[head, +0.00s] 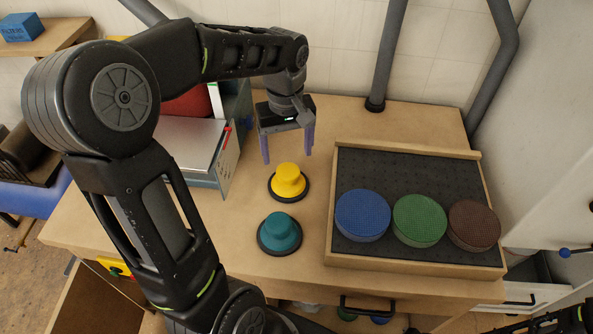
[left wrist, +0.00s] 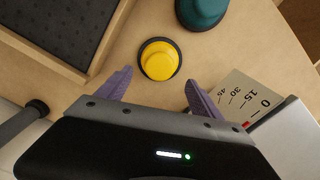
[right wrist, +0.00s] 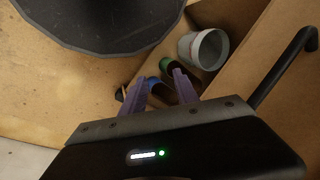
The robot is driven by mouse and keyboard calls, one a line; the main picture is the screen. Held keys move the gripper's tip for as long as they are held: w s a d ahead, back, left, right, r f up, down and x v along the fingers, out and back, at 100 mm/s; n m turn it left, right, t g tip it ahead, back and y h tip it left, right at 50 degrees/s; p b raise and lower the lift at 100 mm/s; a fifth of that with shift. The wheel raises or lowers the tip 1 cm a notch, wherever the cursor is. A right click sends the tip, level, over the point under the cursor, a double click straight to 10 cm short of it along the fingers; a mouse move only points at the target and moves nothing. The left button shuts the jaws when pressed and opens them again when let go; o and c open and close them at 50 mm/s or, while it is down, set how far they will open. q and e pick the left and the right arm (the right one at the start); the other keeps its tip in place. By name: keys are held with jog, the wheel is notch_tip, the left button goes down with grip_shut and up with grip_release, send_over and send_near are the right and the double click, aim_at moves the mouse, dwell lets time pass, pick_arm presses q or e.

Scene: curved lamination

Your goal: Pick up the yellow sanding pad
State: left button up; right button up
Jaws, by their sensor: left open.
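The yellow sanding pad (head: 287,180), a round knob on a dark disc, sits upright on the wooden bench between the grey machine and the tray. My left gripper (head: 288,152) is open and empty, pointing down just behind and above the pad, without touching it. In the left wrist view the yellow pad (left wrist: 158,61) shows beyond and between the spread fingers (left wrist: 159,78). My right gripper (right wrist: 158,75) is open and empty, with its fingers apart over an open drawer area away from the pad.
A teal pad (head: 280,233) stands just in front of the yellow one. A wooden tray (head: 415,265) with a dark perforated liner holds blue (head: 362,214), green (head: 419,220) and brown (head: 473,225) discs. The grey machine (head: 200,150) is close on the left. A grey cup (right wrist: 204,48) sits low in the drawer area.

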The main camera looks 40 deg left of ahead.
aim_at(288, 170)
pick_arm(q)
jog(key=shift+s, duration=0.1)
jog(key=shift+f, duration=1.35)
jog(key=shift+f, duration=2.6)
jog(key=c, duration=1.5)
jog(key=shift+c, duration=0.2)
